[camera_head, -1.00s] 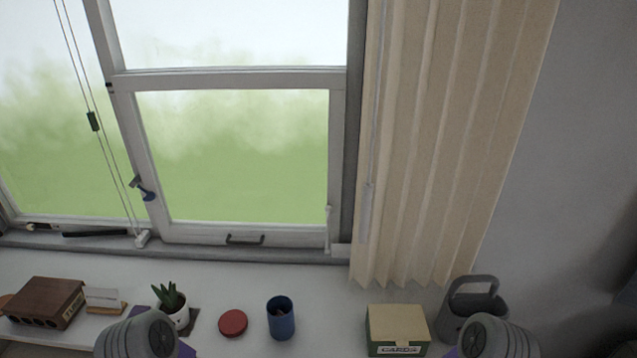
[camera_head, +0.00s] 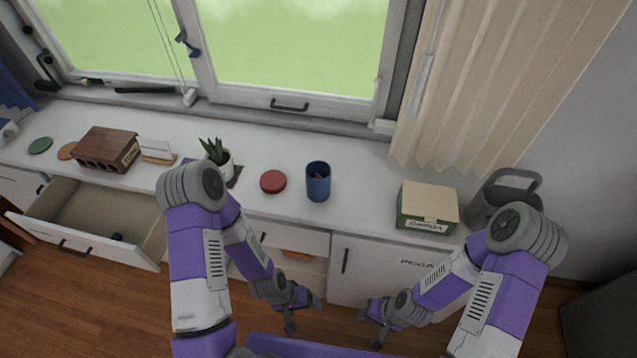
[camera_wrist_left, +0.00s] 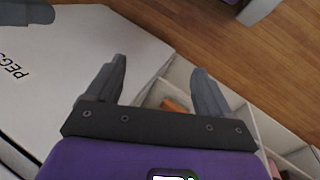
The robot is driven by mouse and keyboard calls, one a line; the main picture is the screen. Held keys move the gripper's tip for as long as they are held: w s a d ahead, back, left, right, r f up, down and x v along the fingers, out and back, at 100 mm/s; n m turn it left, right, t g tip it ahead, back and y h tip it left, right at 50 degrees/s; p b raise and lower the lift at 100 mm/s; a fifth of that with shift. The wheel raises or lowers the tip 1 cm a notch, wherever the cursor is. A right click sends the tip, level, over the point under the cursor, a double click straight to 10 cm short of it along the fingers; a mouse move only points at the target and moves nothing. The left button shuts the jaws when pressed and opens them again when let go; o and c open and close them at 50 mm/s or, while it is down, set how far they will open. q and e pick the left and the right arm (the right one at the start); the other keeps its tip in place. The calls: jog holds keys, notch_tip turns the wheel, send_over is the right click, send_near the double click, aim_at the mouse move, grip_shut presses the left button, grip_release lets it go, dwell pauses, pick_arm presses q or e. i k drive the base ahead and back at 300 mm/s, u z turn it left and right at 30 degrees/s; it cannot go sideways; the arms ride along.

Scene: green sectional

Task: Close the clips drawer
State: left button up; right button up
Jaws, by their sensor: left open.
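A white drawer (camera_head: 82,237) stands pulled out at the left of the cabinet, with a small dark item inside. A second open white compartment (camera_head: 308,268) lies behind my left arm, with an orange item (camera_head: 297,253) in it. No clips label is readable, so I cannot tell which is the clips drawer. My left gripper (camera_head: 304,314) is open and empty in front of the cabinet. In the left wrist view its fingers (camera_wrist_left: 158,88) frame white compartment walls and the orange item (camera_wrist_left: 174,105). My right gripper (camera_head: 371,325) is open and empty to its right.
The white countertop (camera_head: 350,160) carries a brown box (camera_head: 105,150), a plant (camera_head: 218,160), a red disc (camera_head: 273,182), a blue cup (camera_head: 318,182) and a green box (camera_head: 427,207). A door marked PEGS (camera_wrist_left: 50,60) is beside the left gripper. Wooden floor lies in front.

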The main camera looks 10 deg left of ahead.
aim_at(85, 216)
jog(key=u, duration=2.2)
jog(key=i, duration=0.7)
jog(key=z, duration=0.9)
